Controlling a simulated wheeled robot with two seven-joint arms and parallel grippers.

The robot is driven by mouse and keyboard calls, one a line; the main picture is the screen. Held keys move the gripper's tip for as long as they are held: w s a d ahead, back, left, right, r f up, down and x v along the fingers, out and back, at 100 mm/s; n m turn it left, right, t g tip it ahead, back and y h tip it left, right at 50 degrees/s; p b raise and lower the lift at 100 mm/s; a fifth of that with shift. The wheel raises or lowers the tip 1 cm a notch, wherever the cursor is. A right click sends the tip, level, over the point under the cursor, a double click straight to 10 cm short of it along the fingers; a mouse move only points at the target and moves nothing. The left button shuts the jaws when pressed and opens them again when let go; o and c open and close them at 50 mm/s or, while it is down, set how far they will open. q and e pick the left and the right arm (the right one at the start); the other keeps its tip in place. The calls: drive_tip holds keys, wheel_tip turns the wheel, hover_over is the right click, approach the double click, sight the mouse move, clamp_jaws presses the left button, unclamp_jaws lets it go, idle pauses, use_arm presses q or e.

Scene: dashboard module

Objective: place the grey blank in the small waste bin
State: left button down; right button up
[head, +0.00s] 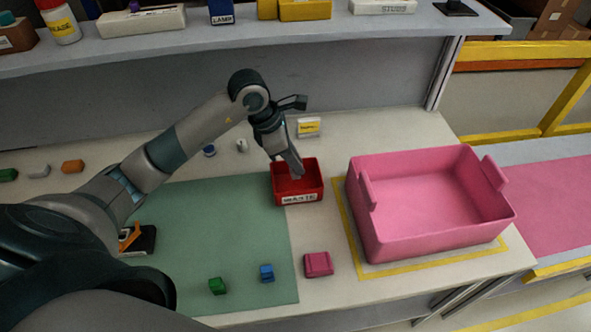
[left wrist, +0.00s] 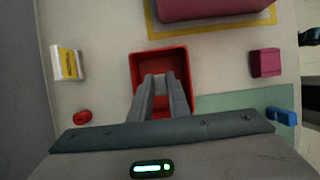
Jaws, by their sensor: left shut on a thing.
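The small waste bin (head: 284,201) is a red open box with a white "WASTE" label, standing at the right edge of the green mat. It also shows in the left wrist view (left wrist: 160,58). My left gripper (head: 296,172) points down into the bin's opening, its fingers close together. The grey blank (head: 297,177) shows only as a small pale bit at the fingertips, with the rest hidden by the fingers and bin. My right gripper is not in view.
A large pink tote (head: 365,230) stands right of the bin inside a yellow outline. A pink block (head: 318,264), a blue block (head: 266,273) and a green block (head: 217,286) lie in front. A yellow-labelled card (head: 308,127) stands behind the bin. A shelf (head: 330,25) runs above the back.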

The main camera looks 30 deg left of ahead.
use_arm(q)
drive_tip(key=shift+f, duration=0.1)
drive_tip(key=shift+f+p, duration=0.3)
drive_tip(key=shift+p, duration=0.05)
drive_tip(key=shift+f+p, duration=0.6)
drive_tip(key=shift+f, duration=0.95)
drive_tip(key=shift+f, duration=0.15)
drive_tip(key=c, duration=1.7)
unclamp_jaws()
drive_tip(key=shift+o, duration=0.2)
